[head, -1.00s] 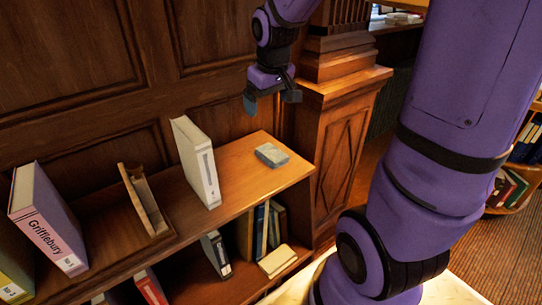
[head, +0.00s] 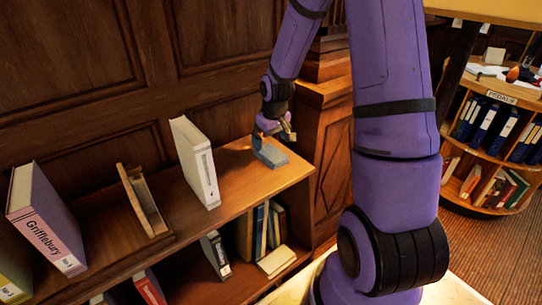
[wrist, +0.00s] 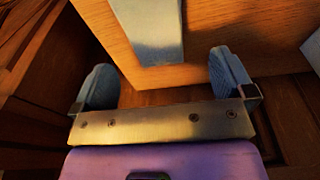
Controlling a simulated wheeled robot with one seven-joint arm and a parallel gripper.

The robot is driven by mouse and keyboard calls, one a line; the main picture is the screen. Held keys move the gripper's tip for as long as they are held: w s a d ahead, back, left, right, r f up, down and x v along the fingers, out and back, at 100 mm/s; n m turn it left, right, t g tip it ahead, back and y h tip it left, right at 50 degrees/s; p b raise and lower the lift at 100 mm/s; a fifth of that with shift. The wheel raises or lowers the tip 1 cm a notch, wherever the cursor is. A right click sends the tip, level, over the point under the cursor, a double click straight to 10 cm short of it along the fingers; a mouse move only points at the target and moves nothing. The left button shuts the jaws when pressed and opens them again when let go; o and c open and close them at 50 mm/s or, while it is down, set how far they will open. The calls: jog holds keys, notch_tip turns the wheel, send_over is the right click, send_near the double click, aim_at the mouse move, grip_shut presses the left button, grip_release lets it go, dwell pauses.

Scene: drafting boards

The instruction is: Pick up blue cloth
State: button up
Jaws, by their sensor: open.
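The blue cloth (head: 274,158) looks like a small grey-blue folded block. It lies flat near the right end of the wooden shelf top (head: 239,177). My gripper (head: 275,137) is just above and behind it in the head view, partly overlapping its far end. In the wrist view my gripper (wrist: 163,76) is open and empty, with a blue-grey finger on each side. There the cloth (wrist: 150,25) shows at the top, ahead of the fingertips and roughly between them in width. I see no contact with it.
A white binder (head: 197,165) stands upright left of the cloth. A wooden bookend (head: 146,200) and a Grifflebury binder (head: 45,217) are farther left. Wood panelling (head: 100,55) rises behind the shelf, and a wooden pillar (head: 327,135) stands close on the right.

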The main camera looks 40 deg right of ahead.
aim_at(271, 152)
jog(key=shift+w+d+f, duration=0.15)
jog(key=shift+f, duration=1.35)
jog(key=shift+w+d+f, duration=0.1)
jog(key=shift+f, duration=1.35)
jog(key=shift+c, duration=0.2)
jog(key=c, duration=0.9)
